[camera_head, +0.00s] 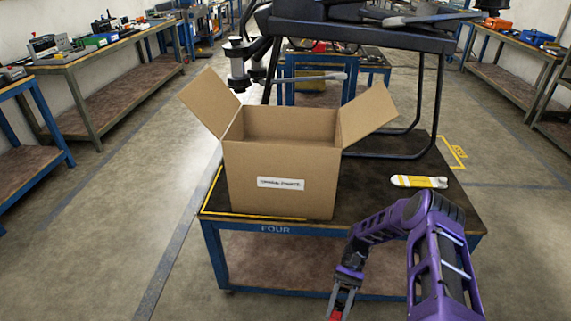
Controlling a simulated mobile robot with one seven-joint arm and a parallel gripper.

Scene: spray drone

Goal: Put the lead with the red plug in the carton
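The carton (281,199) is a brown cardboard box with a white label on its front. It stands upright on the table at the centre, with its top flaps spread open; its floor is hidden. My gripper (341,302) hangs from my purple arm, in front of the table's near edge, low and to the right of the carton. Red parts show at its lower end, cut by the frame's bottom edge. I cannot tell whether they are fingers or a plug. No lead can be made out clearly.
The dark-topped table (375,208) has a blue frame. A white and yellow object (419,182) lies on it at the right. A large black drone (355,33) stands behind the carton, its legs on the table. Benches with tools line both walls.

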